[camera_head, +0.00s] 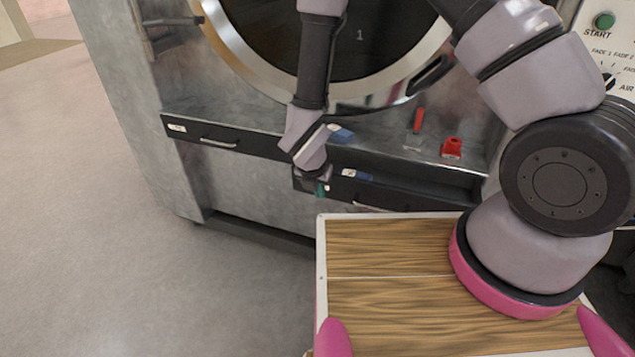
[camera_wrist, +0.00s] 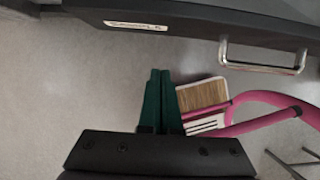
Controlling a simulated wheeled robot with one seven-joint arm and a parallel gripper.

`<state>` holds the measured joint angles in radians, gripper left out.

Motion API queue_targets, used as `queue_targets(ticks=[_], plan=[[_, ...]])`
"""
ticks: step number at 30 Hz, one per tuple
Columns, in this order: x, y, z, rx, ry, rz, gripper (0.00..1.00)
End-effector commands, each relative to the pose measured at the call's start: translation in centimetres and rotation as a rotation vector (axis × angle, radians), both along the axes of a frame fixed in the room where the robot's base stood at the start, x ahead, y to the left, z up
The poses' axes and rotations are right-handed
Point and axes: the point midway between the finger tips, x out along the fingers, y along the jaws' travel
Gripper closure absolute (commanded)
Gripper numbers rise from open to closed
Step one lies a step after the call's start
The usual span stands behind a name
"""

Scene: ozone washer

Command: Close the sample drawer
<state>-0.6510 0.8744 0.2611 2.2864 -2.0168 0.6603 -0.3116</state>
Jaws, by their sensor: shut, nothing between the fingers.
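The sample drawer (camera_head: 430,196) is pulled out from the right part of the washer's front. Its dark front, with a pale label that appears to read "SAMPLE" (camera_wrist: 135,26) and a metal handle (camera_wrist: 262,55), spans the top of the wrist view. My gripper (camera_head: 322,188) is shut and empty, with its green fingers pressed together near the drawer's left end. The fingers also show in the wrist view (camera_wrist: 160,75), below the drawer front and left of the handle. I cannot tell whether they touch the drawer. The forearm hides part of the drawer's left side.
Another drawer (camera_head: 240,145) with a handle sits flush on the left. A blue item (camera_head: 341,133), a red-topped item (camera_head: 418,121) and a red block (camera_head: 452,147) rest on the ledge above. A round door (camera_head: 370,95) stands behind my arm. The floor (camera_head: 170,270) at left is clear.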

Motion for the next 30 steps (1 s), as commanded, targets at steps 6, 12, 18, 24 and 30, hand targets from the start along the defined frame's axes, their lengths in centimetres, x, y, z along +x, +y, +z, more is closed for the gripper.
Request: queue_targets(ticks=[6, 12, 18, 24, 30], plan=[[2.5, -0.9, -2.4, 0.001, -0.003, -0.006, 1.00], [4.3, -1.6, -2.3, 0.001, -0.001, -0.003, 1.00], [4.7, -1.7, -2.3, 0.000, -0.001, -0.002, 1.00], [4.7, -1.7, -2.3, 0.000, -0.001, -0.002, 1.00], [7.0, -2.5, -2.3, 0.001, -0.002, -0.007, 1.00]])
